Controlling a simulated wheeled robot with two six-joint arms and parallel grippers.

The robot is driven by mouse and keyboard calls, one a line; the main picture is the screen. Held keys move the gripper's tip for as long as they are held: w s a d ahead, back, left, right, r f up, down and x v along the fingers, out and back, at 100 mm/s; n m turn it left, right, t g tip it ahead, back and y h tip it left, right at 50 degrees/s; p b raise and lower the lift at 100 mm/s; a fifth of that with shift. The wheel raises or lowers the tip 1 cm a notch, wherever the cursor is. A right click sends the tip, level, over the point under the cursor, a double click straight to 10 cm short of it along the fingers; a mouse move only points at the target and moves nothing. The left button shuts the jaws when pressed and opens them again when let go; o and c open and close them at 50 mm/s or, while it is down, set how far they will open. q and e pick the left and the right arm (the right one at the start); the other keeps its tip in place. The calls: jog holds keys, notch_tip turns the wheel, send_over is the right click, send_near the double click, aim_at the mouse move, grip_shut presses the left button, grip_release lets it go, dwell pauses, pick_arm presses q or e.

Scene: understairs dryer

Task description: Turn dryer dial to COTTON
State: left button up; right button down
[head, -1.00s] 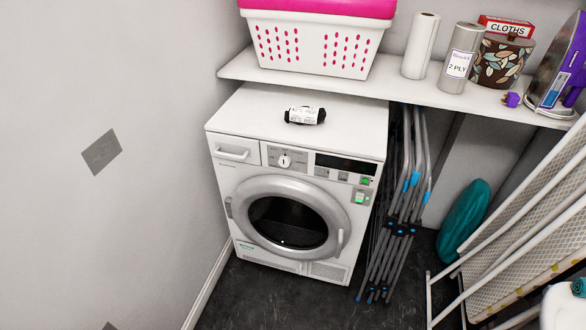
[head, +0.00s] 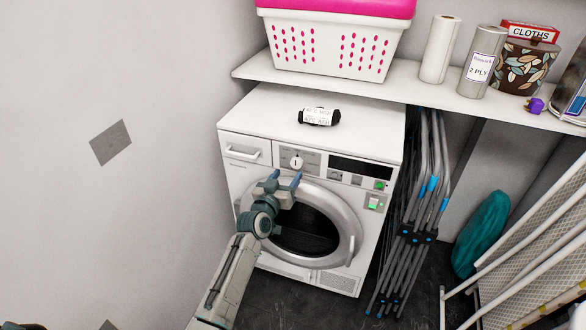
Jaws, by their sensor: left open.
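The white dryer (head: 234,182) stands under a shelf, its round door shut. Its dial (head: 296,162) is a white knob with a dark pointer mark, on a grey panel at the upper left of the front. The mark looks near vertical; the lettering around it is too small to read. My left arm covers the lower left part of the door.
A black roll with a white label (head: 319,117) lies on the dryer top. A shelf (head: 400,92) above holds a white basket (head: 335,45) and rolls. Folded grey racks (head: 418,225) stand close at the dryer's right. A grey wall (head: 160,90) is at the left.

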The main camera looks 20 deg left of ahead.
aim_at(296, 164)
pick_arm(q)
jog(key=w, duration=0.4)
jog(key=shift+w+d+f, duration=0.1)
jog(key=shift+w+d, duration=0.05)
jog(key=shift+d, duration=0.05)
jog(key=shift+w+b, duration=0.35)
jog(key=shift+w, duration=0.25)
jog(key=shift+c, duration=0.7)
jog(key=c, duration=0.9)
pick_arm(e)
jog(key=shift+w+r, duration=0.2)
jog(key=shift+r, duration=0.35)
jog(key=shift+w+r, duration=0.15)
jog(key=shift+r, duration=0.35)
pick_arm(q)
jog(key=shift+o, duration=0.2)
